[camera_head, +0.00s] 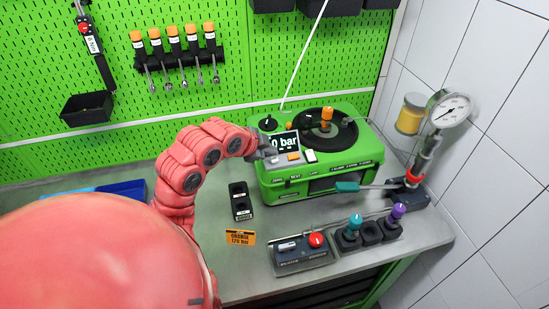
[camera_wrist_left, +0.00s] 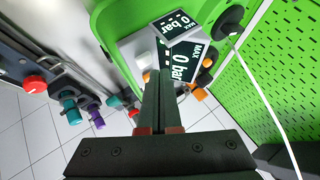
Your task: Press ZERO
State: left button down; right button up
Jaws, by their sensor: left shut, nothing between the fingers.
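The green pump testbench (camera_head: 352,181) stands on the bench with a tilted display reading "0 bar" (camera_head: 285,141) on its left part. Below the display are an orange button (camera_head: 293,157) and a white button (camera_head: 310,156). My left gripper (camera_head: 268,149) is at the left edge of this panel, shut and empty. In the left wrist view, its closed fingers (camera_wrist_left: 159,78) point at the panel, beside the white button (camera_wrist_left: 145,61) and in front of an orange part. I cannot tell whether the fingertips touch anything. Small labels on the pump's front edge are too small to read surely.
A pressure gauge (camera_head: 449,109) stands at the right with a teal-handled lever. In front are a box with a red button (camera_head: 316,240) and teal and purple handled parts. A thin white cable rises behind.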

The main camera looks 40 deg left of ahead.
aim_at(271, 164)
pick_arm(q)
notch_tip(271, 164, up, 5)
jog(key=shift+f+p, duration=0.1)
jog(key=shift+p, duration=0.85)
dwell(0.5)
